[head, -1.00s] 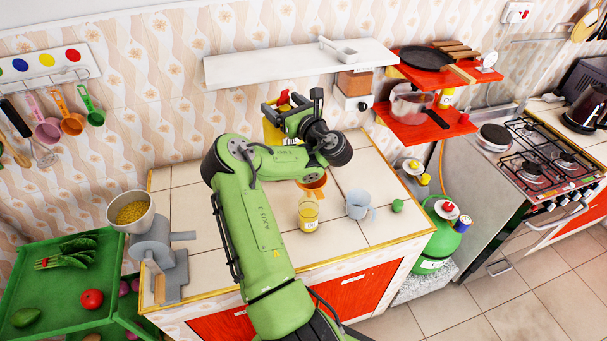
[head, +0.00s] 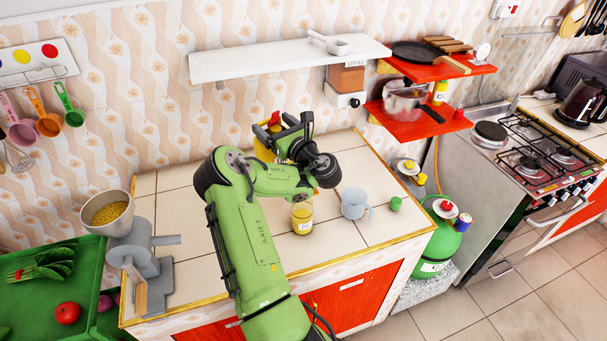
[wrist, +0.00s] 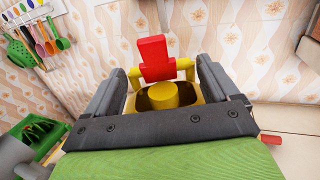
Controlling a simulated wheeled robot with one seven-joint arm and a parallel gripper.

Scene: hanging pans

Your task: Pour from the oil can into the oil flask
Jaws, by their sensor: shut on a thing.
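My gripper (head: 277,132) is shut on the yellow oil can (head: 262,152), which has a red top. In the wrist view the oil can (wrist: 171,95) sits between the two dark fingers of the gripper (wrist: 160,78), its red part pointing up. In the head view my arm covers much of the can, so I cannot tell whether it is clear of the counter. A glass vessel with yellow contents and a pale label, seemingly the oil flask (head: 302,218), stands upright on the tiled counter, nearer the front than the can and apart from it.
A grey-blue mug (head: 354,203) and a green ball-like item (head: 395,204) are right of the flask. A grey grinder (head: 135,262) with a filled bowl stands at the counter's left end. A white shelf (head: 255,64) hangs above. The counter's front right is clear.

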